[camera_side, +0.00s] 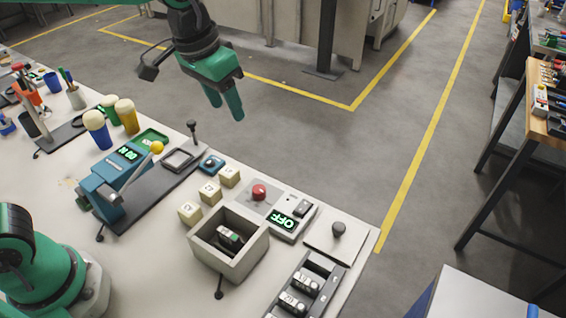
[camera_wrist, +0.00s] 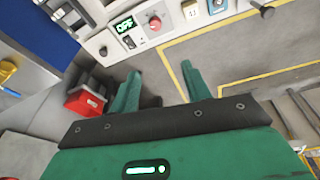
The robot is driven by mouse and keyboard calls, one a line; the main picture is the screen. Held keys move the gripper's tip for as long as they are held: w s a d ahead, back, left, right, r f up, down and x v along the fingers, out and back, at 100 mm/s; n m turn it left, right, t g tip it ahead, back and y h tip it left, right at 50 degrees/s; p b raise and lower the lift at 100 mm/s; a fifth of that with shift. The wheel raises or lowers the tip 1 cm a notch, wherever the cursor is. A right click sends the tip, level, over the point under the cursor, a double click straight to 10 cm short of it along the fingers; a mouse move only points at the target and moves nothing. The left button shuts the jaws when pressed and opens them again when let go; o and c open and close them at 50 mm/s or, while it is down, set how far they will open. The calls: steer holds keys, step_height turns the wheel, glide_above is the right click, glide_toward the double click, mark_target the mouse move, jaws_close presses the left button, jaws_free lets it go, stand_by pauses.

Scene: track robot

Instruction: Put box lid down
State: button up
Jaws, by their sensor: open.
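The box (camera_side: 218,264) is a grey, open-topped square box near the table's front edge in the side view. A small dark and white item (camera_side: 229,237) lies inside it. The lid (camera_side: 322,246) is a flat grey plate with a dark round knob (camera_side: 338,229); it lies flat on the table, right of the box and apart from it. My gripper (camera_side: 226,114) is open and empty, high up and behind the box, away from both box and lid. The wrist view shows its spread green fingers (camera_wrist: 163,76) with nothing between them; I cannot clearly make out the box there.
A panel with a red button (camera_side: 259,192) and an OFF display (camera_side: 283,220) stands between box and lid. Cream blocks (camera_side: 190,212) sit left of the box. A dark rack (camera_side: 304,284) lies in front of the lid. A blue lever device (camera_side: 122,175) stands farther left.

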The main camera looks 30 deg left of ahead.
steer(key=s+a+f+n+t+y, duration=0.1)
steer(key=s+a+f+n+t, duration=0.1)
steer(key=s+a, duration=1.2)
steer(key=shift+s+t, duration=0.5)
steer(key=shift+s, duration=0.1)
steer(key=shift+a, duration=0.1)
stand_by(0.4)
